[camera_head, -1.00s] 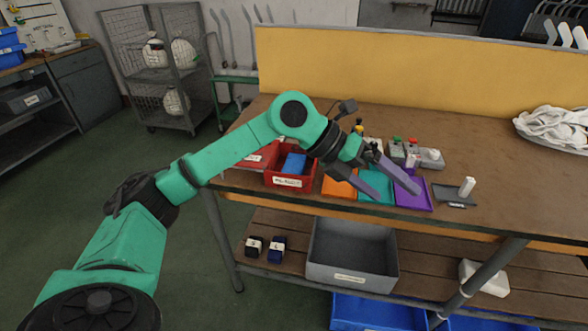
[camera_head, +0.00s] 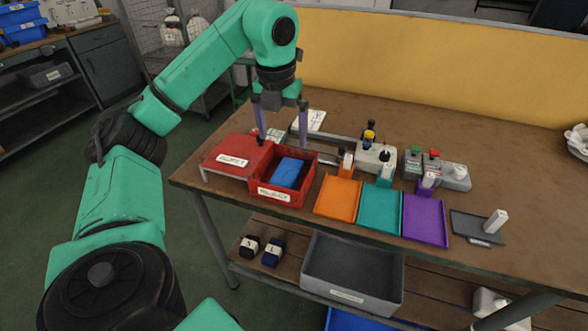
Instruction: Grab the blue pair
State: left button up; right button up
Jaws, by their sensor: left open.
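A blue folded pair (camera_head: 287,172) lies in the red bin (camera_head: 268,192), which has a white label on its front wall. My left gripper (camera_head: 283,140) points down above the back of the bin. Its two purple-grey fingers are open and apart, with nothing between them. The fingertips look to be above and behind the blue pair; the exact height is hard to tell. A dark blue banded bundle (camera_head: 273,251) also sits on the lower shelf beside a black one (camera_head: 249,246). My right gripper is not in view.
A red lidded box (camera_head: 238,158) stands left of the bin. Orange (camera_head: 338,199), teal (camera_head: 380,209) and purple (camera_head: 425,220) trays lie to the right. A button device (camera_head: 377,158) stands behind them. A grey crate (camera_head: 352,270) is on the lower shelf.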

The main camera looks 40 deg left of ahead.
pick_arm(q)
send_near(286, 173)
jog(key=shift+s+a+f, duration=0.15)
jog(key=shift+a+f, duration=0.05)
jog(key=shift+f, duration=0.45)
jog(key=f, duration=0.4)
jog(key=w+f, duration=0.1)
jog(key=f, duration=0.1)
jog(key=shift+w+f, duration=0.1)
jog(key=shift+f, duration=0.3)
jog(key=shift+w+f, duration=0.1)
jog(key=shift+f, duration=0.25)
jog(key=c, duration=1.3)
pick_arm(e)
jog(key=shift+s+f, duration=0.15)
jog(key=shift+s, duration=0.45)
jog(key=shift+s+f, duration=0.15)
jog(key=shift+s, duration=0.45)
pick_arm(q)
jog(key=shift+r, duration=0.15)
